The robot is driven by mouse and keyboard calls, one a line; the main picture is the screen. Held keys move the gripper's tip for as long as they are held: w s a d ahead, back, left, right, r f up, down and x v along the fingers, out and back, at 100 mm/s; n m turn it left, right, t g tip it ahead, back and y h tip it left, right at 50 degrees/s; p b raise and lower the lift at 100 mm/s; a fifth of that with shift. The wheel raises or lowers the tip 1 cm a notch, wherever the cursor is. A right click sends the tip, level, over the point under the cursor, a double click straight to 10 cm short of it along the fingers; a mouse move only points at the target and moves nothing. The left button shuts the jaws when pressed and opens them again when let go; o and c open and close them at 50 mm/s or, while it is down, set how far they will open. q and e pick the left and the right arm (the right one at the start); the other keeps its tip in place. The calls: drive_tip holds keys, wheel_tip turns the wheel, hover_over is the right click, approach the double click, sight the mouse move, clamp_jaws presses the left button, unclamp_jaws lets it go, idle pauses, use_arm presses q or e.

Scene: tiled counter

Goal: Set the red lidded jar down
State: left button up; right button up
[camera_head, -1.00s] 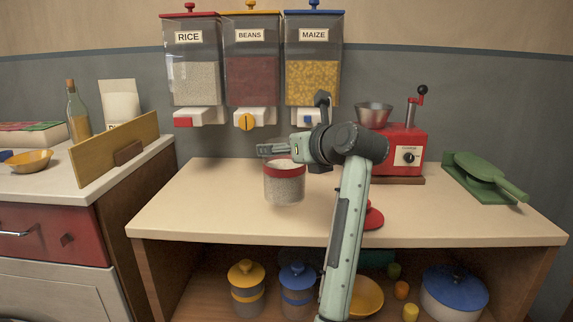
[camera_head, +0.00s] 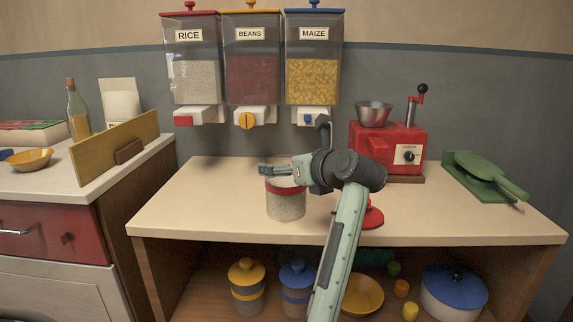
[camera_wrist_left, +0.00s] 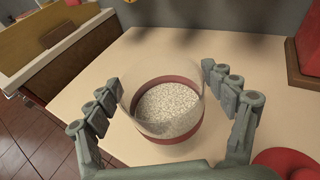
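The jar (camera_head: 286,204) is clear with a red band near its top and pale grains inside. It is upright and open-topped, at or just above the middle of the counter; I cannot tell whether its base touches. The wrist view looks down into the jar (camera_wrist_left: 168,108). My left gripper (camera_head: 276,170) is at its rim, with a finger on each side against the clear wall; the fingers also show in the wrist view (camera_wrist_left: 162,80). A red lid (camera_head: 372,216) lies on the counter to the right, partly behind my left arm. My right gripper is not in view.
Rice, beans and maize dispensers (camera_head: 254,65) hang on the wall behind. A red grinder (camera_head: 390,148) and a green press (camera_head: 484,176) stand at the right. A wooden board (camera_head: 115,148) stands on the left counter. The counter (camera_head: 200,205) left of the jar is clear.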

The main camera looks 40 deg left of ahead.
use_arm(q)
drive_tip(key=shift+o, duration=0.7)
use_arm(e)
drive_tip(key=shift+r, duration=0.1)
use_arm(q)
drive_tip(key=shift+d+r, duration=0.15)
drive_tip(key=shift+d, duration=0.05)
drive_tip(key=b+v, duration=0.1)
drive_tip(key=v, duration=1)
drive_tip(key=shift+s+d, duration=0.2)
drive_tip(key=shift+d, duration=0.05)
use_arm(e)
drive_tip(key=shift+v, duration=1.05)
use_arm(q)
drive_tip(key=shift+r, duration=0.15)
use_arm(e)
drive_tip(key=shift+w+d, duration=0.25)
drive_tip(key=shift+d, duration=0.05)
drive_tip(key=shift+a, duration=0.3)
